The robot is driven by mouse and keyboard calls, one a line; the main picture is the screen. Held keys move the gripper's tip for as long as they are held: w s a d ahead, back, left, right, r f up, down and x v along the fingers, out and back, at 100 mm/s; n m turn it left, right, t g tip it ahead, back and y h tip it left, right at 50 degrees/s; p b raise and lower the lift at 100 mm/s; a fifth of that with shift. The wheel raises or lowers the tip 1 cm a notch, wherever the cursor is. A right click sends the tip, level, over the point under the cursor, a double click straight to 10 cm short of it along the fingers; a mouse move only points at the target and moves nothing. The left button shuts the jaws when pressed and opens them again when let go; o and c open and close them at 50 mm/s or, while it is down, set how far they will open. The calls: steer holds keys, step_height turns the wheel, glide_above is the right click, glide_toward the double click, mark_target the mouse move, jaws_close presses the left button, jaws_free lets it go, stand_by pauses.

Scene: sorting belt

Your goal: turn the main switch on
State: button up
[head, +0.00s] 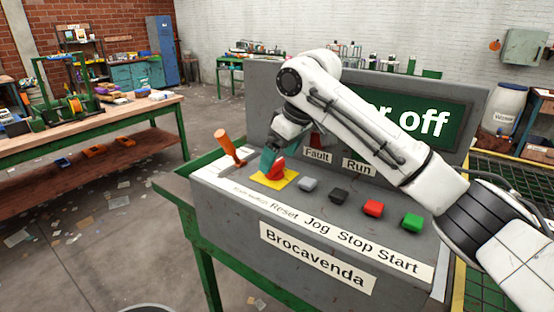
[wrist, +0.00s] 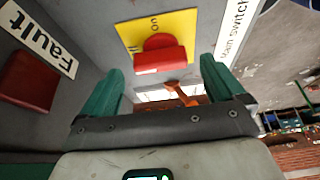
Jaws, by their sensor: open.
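The main switch is a red knob (head: 277,169) on a yellow plate (head: 262,181) at the left of the grey console's sloped top. In the wrist view, the red knob (wrist: 160,58) appears ahead of the gap between my fingers, with "on" printed on the yellow plate (wrist: 180,25). Which mark the knob points to is not clear. My gripper (head: 270,157) is open, its teal fingers close to the knob from above and behind. In the wrist view my gripper (wrist: 160,82) holds nothing. Whether a finger touches the knob cannot be told. The green display (head: 430,122) reads "off", partly hidden by my arm.
An orange lever (head: 230,147) stands just left of the switch. Grey, black, red (head: 373,208) and green (head: 412,222) buttons line the console to the right. Fault and Run lamps sit on the upright panel behind. A workbench (head: 100,122) stands left across open floor.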

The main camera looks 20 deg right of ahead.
steer(key=shift+x, duration=1.15)
steer(key=shift+c, duration=0.4)
steer(key=c, duration=1)
steer(key=shift+o, duration=0.2)
